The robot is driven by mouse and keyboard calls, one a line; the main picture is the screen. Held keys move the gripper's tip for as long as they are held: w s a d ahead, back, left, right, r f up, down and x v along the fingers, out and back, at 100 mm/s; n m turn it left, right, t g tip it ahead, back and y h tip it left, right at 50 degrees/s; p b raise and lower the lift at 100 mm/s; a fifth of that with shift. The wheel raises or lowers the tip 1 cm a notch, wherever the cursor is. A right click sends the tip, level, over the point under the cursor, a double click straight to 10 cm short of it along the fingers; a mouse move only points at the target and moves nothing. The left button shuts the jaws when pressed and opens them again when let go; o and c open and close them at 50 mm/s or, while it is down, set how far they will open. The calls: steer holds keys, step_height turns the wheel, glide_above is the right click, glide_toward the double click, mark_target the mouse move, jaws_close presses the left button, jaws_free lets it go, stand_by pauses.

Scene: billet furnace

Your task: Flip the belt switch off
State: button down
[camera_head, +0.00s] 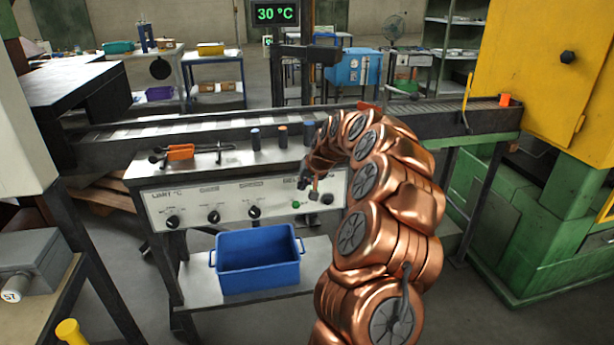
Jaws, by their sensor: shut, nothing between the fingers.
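The white control panel (236,200) forms the front of a workbench at the centre. It carries three black knobs, the left (172,222), the middle (213,217) and the right (253,211). At its right end are a small green button or lamp (296,204) and a dark round knob (327,199). A label starting with what looks like "BE" is partly covered there. My copper arm curves in from the lower right. My gripper (305,188) is shut and empty at the panel's right part, just above the green part. It hides the belt switch, so its position cannot be told.
A roller conveyor (190,127) runs behind the bench to a yellow machine (560,80) at right. A blue crate (258,265) sits on the lower shelf. A display (275,14) reads 30 °C.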

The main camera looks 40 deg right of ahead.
mark_target(295, 204)
steer(key=shift+s+a+f+p, duration=0.15)
steer(key=shift+a+f, duration=0.1)
steer(key=shift+f, duration=0.3)
steer(key=shift+a+f+p, duration=0.1)
steer(key=shift+a+f, duration=0.1)
steer(key=shift+f, duration=0.4)
steer(key=shift+s+a+f+p, duration=0.15)
steer(key=shift+a+f, duration=0.1)
steer(key=shift+f, duration=0.3)
steer(key=shift+f+b, duration=0.2)
steer(key=shift+b, duration=0.2)
